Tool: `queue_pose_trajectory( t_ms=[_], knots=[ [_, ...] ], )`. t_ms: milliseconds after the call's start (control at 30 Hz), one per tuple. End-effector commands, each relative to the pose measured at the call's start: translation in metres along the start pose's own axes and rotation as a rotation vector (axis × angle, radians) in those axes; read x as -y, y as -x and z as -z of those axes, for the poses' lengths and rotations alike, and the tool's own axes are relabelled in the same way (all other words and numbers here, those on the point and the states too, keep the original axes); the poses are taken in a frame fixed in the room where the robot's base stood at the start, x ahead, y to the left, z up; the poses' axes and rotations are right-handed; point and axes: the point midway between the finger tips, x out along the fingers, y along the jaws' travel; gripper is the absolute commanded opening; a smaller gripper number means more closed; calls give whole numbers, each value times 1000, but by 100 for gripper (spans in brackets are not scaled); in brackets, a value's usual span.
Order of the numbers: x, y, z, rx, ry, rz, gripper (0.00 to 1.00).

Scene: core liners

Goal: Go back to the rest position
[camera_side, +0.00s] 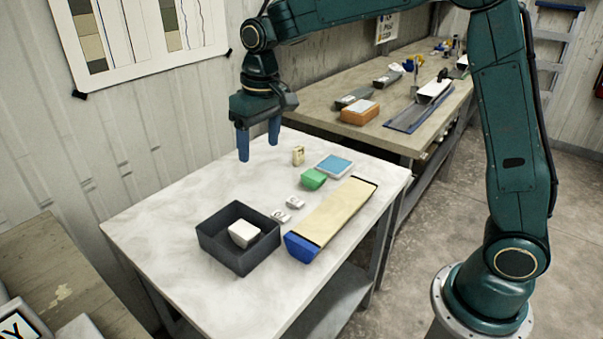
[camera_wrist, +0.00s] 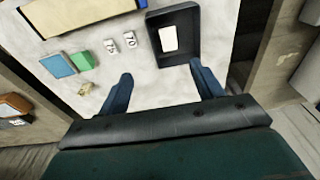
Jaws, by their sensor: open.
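My gripper (camera_side: 259,146) is open and empty, raised above the far left part of the white marbled table (camera_side: 160,220). In the wrist view its two blue fingers (camera_wrist: 164,90) stand wide apart with bare tabletop between them. A dark square tray (camera_side: 215,245) stands at the table's near side, with a white block (camera_side: 243,233) inside it. My gripper is behind and above the tray, apart from it. The tray also shows in the wrist view (camera_wrist: 175,57), beyond the fingertips.
A long tan core liner (camera_side: 335,212) with a blue end lies right of the tray. Two small numbered tags (camera_side: 288,209), a green block (camera_side: 313,178), a blue-topped square (camera_side: 334,165) and a small beige piece (camera_side: 298,155) lie nearby. A cluttered bench (camera_side: 400,135) stands behind. The left tabletop is clear.

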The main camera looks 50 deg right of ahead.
Motion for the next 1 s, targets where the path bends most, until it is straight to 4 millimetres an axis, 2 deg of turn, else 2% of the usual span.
queue_pose_trajectory(
  t_ms=[33,200,500,733,1000],
  knots=[
    [-3,11,-10,-18,-1,1,66],
    [-12,39,-41,-64,-2,4,66],
    [-26,73,-100,-148,-1,6,66],
    [-36,87,-149,-211,0,5,66],
    [-44,90,-206,-285,0,0,66]
  ],
)
